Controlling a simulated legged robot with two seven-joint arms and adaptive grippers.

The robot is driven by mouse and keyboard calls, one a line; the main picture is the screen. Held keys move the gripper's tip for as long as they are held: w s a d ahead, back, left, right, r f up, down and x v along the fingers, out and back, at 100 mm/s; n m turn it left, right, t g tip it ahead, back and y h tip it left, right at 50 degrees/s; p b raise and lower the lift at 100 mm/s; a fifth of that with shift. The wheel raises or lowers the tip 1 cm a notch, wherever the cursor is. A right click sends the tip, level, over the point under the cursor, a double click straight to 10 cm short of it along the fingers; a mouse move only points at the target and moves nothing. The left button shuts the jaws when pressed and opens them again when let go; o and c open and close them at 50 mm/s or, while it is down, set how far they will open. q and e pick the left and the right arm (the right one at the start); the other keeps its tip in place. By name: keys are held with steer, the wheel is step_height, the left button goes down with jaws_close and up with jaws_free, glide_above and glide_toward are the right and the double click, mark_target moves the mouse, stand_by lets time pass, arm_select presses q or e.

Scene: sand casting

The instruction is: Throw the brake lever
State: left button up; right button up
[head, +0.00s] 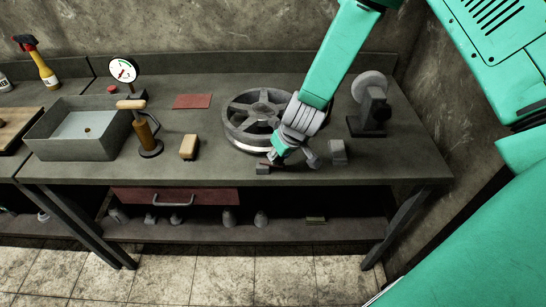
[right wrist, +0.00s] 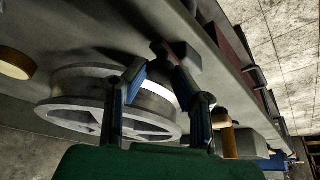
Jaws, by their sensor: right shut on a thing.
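My right gripper (head: 277,158) reaches down from the top of the head view to the front of the spoked flywheel (head: 240,120). Its two fingers also show in the right wrist view (right wrist: 161,75), closed on the small brake lever (right wrist: 159,47). The lever is dark and reddish and sits by a small grey block (right wrist: 187,55) near the bench's front edge. In the head view the block (head: 263,169) shows below the fingertips, while the gripper partly hides the lever. The flywheel lies flat beside the fingers. My left gripper is in neither view.
The dark bench (head: 220,168) also holds a grey block (head: 338,151), a grey stand with a round disc (head: 372,103), a tan block (head: 189,147), a brass hand pump (head: 144,130), a dial gauge (head: 122,71) and a water basin (head: 75,143). The wall rises behind.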

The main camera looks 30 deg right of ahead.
steer(key=shift+s+f, duration=0.1)
steer(key=shift+s, duration=0.1)
